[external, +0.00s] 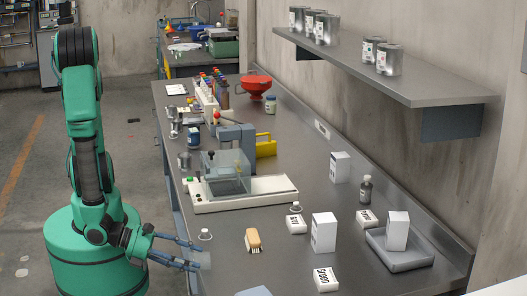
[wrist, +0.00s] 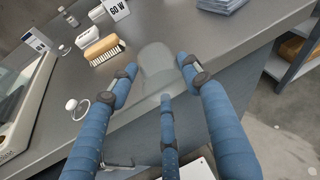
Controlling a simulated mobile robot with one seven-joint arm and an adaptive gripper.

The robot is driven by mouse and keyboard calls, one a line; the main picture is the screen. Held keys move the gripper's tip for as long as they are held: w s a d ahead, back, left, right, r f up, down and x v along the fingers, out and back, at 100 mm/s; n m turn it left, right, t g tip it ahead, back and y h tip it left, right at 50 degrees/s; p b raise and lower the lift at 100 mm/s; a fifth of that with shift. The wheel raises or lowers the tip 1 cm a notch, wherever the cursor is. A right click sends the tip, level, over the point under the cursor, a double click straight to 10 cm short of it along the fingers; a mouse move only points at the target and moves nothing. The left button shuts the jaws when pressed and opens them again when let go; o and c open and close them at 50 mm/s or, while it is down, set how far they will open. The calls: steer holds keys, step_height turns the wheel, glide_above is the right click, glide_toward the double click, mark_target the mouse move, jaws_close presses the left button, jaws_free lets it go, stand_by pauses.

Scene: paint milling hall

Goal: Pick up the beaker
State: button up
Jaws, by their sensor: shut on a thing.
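The beaker is a clear, faint glass vessel. In the wrist view the beaker (wrist: 156,60) stands out as a pale shape between my fingertips, near the bench edge. My gripper (wrist: 157,78) has its blue fingers closed around it, one on each side and one below in the picture. In the external view my gripper (external: 198,256) reaches in from the left at the bench's front edge, and the beaker (external: 204,259) is a faint pale patch at its fingertips. I cannot tell whether its base is touching the bench.
White boxes (external: 324,233) and a grey tray (external: 400,262) are to the right.

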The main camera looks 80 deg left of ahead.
steer(key=shift+r, duration=0.15)
step_height(320, 180, up, 10)
steer(key=p, duration=0.4)
steer(key=shift+w, duration=0.15)
stand_by(0.6)
